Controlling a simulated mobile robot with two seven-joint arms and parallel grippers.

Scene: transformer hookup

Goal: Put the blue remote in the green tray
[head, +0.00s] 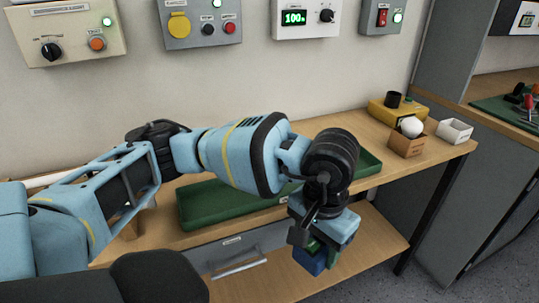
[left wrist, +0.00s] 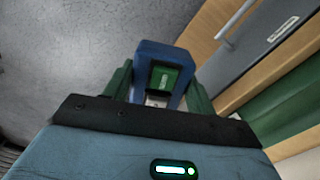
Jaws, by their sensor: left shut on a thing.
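The blue remote (head: 308,262) is held in my left gripper (head: 318,250), in front of the table's front edge and below the tabletop. In the left wrist view the blue remote (left wrist: 150,48), with a green panel on its face, sits between the two green fingers of my left gripper (left wrist: 160,88), which is shut on it. The green tray (head: 200,208) lies on the table behind and left of the gripper, and my arm hides its middle. Part of the green tray (left wrist: 285,108) also shows at the right of the left wrist view. My right gripper is not in view.
A grey drawer (head: 240,252) is under the tabletop. At the table's right stand a yellow box (head: 385,112), a brown box (head: 407,145) with a white ball (head: 411,127), and a white box (head: 455,131). Control panels hang on the wall. A lower wooden shelf (head: 375,240) extends below.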

